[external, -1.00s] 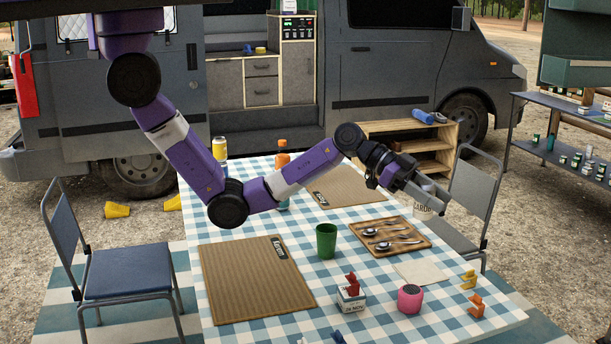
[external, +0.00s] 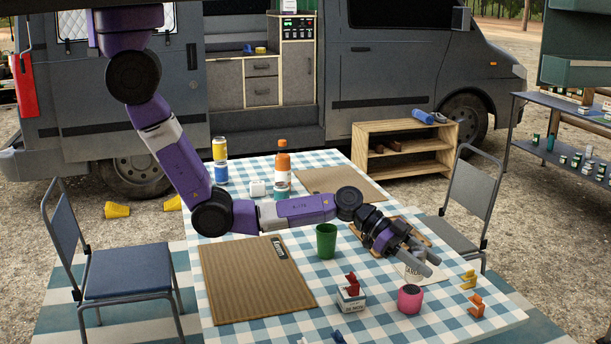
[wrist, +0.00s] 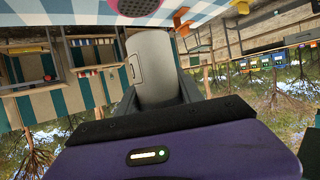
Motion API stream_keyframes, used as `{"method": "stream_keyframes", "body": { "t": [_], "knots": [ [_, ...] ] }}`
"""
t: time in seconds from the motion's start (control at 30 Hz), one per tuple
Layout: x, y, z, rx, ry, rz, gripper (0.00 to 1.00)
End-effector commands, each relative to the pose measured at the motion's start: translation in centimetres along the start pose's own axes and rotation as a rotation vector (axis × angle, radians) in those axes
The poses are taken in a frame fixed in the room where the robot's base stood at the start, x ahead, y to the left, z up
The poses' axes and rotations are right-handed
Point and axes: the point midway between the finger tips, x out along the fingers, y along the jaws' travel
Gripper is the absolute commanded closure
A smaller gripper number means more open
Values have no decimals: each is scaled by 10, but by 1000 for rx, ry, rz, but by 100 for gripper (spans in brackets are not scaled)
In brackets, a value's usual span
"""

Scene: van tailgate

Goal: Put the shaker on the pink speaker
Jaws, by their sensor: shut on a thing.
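In the wrist view the shaker (wrist: 153,65) sits between the fingers and looks light grey. The pink speaker (external: 410,299) stands on the checked table near its front right. It also shows at the top of the wrist view, with a dark round grille (wrist: 137,6). The shaker appears above and behind the speaker in the external view; I see no contact between them.
A white box with a red clip (external: 351,290) stands left of the speaker. Orange (external: 477,306) and yellow (external: 468,280) clips lie to its right. A green cup (external: 326,241) is further back. A wooden tray (external: 362,240) lies partly behind my gripper.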

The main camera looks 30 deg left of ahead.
Motion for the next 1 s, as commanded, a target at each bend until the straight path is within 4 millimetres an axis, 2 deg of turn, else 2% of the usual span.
{"method": "stream_keyframes", "body": {
  "t": [0.1, 0.23, 0.7, 0.73, 0.8, 0.83, 1.0],
  "knots": [
    [7, 1, 17, -5, -2, 1, 100],
    [12, 1, 29, -2, -1, 1, 100],
    [14, 0, 35, -1, 0, 0, 100],
    [14, 0, 34, -1, -1, 0, 51],
    [14, 0, 34, -1, -1, 0, 37],
    [14, 0, 34, -1, -1, 0, 35],
    [14, 0, 34, -1, -1, 0, 35]
  ]
}}
